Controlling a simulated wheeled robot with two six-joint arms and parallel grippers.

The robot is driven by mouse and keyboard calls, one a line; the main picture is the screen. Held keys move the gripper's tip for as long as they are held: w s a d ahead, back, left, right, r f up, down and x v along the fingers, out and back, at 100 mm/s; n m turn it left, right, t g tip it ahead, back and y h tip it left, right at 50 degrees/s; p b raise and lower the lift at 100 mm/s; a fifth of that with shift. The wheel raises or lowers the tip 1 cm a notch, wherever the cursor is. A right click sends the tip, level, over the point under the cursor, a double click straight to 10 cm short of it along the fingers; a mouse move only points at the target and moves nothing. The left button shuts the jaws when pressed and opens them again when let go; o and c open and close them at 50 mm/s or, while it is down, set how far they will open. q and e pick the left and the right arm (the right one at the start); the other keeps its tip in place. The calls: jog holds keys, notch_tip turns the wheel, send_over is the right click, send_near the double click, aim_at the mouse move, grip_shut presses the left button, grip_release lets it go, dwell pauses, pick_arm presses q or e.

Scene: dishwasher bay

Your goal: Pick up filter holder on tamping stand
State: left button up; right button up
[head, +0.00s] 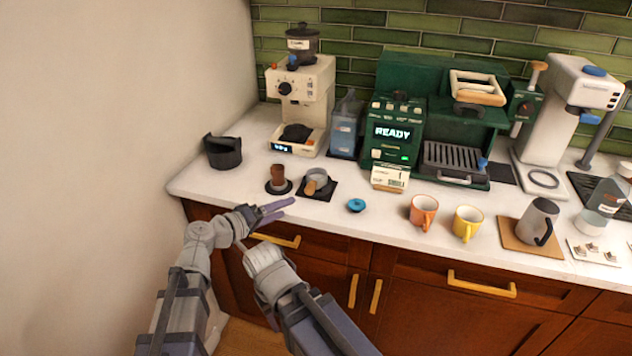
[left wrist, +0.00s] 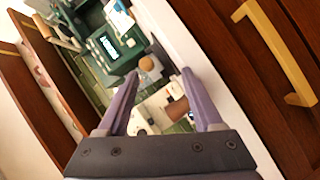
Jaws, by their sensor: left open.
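The filter holder (head: 319,175) is a grey metal cup with a wooden handle pointing toward the counter's front. It rests on the dark square tamping stand (head: 327,193). In the left wrist view, the handle's round wooden end (left wrist: 147,62) shows near the upper fingertip area, with the cup partly hidden behind it. My left gripper (head: 281,208) is open and empty, at the front edge of the counter, nearer to me and left of the filter holder. Its two purple fingers (left wrist: 168,70) are spread apart in the left wrist view. My right gripper is not seen.
A brown-handled tamper (head: 278,174) stands just left of the filter holder. The grinder (head: 300,95) is behind, a black knock container (head: 222,152) at left. A blue lid (head: 356,205) lies right. A price card (head: 389,178) stands before the green espresso machine (head: 400,110).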

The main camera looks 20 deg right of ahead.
aim_at(306, 190)
pick_arm(q)
jog(key=shift+w+d+r+t+h, duration=0.15)
jog(key=shift+w+d+r, duration=0.15)
jog(key=shift+w+d, duration=0.35)
jog(key=shift+w+d+r+t+h, duration=0.15)
jog(key=shift+w+d+r, duration=0.15)
jog(key=shift+d, duration=0.5)
jog(key=shift+n, duration=0.3)
jog(key=shift+b+x, duration=0.45)
jog(key=shift+x, duration=2.3)
jog(key=shift+r, duration=0.25)
grip_shut()
